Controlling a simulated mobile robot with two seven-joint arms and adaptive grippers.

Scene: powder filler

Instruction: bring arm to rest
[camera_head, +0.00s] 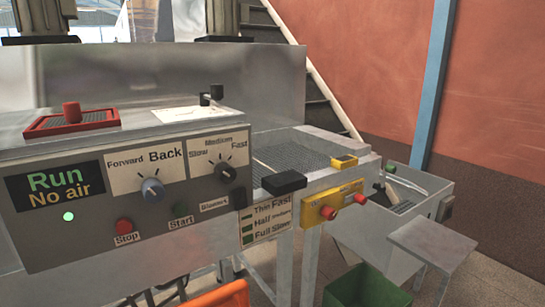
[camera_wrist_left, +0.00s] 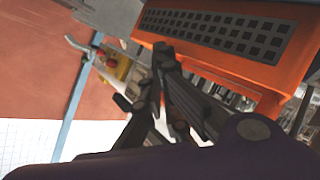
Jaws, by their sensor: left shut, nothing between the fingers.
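My left gripper (camera_wrist_left: 150,92) shows in the left wrist view as dark linked fingers in the middle of the picture. It is shut with nothing between the fingers. An orange part with a dark slotted panel (camera_wrist_left: 215,33) lies behind and above it in that view. I cannot tell the exact gap between them. Neither gripper shows in the head view, and my right gripper is in neither view.
The head view shows the filler's control panel (camera_head: 130,185), a yellow bracket with red knobs (camera_head: 333,205), a green bin (camera_head: 366,287) and an orange object (camera_head: 222,296) low down. A grey side stand (camera_head: 432,240) is at right, before a red wall (camera_head: 400,60) with a blue post (camera_head: 432,85).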

